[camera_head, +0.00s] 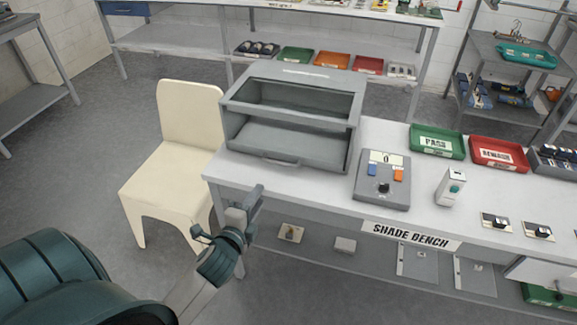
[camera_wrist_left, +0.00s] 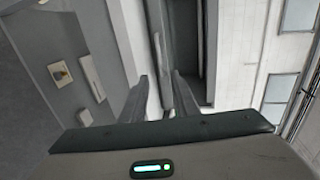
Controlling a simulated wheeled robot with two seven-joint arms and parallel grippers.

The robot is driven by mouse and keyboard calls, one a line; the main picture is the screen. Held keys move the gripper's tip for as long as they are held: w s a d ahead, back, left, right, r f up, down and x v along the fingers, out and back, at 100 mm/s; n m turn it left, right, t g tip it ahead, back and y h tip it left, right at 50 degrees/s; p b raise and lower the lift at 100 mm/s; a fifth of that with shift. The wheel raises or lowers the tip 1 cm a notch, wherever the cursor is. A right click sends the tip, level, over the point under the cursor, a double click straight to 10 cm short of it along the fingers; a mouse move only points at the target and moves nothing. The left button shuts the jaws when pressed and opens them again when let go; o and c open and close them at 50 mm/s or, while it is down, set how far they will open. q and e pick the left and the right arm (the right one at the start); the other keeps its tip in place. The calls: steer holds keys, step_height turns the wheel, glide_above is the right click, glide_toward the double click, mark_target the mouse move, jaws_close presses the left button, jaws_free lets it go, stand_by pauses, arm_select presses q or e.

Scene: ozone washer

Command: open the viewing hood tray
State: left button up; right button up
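The tray front looks level with the hood's side walls. My left gripper (camera_head: 250,203) is in front of the bench's left front edge, below and left of the handle, apart from it. In the left wrist view my left gripper (camera_wrist_left: 160,92) has its two fingers apart with nothing between them. My right gripper is out of view.
A grey control box (camera_head: 383,181) stands right of the hood on the shade bench (camera_head: 333,193). Green (camera_head: 437,141) and red (camera_head: 498,153) trays lie farther right. A cream chair (camera_head: 187,150) stands close left of the bench. A lower shelf (camera_head: 318,248) runs under the bench.

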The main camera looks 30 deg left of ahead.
arm_select(q)
steer(key=p, duration=0.3)
glide_toward(279, 163)
steer(key=x, duration=0.7)
steer(key=shift+w+a+f, duration=0.1)
steer(key=shift+w, duration=0.25)
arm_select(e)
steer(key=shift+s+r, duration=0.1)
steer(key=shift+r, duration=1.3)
arm_select(q)
steer(key=shift+c, duration=0.7)
jaws_close()
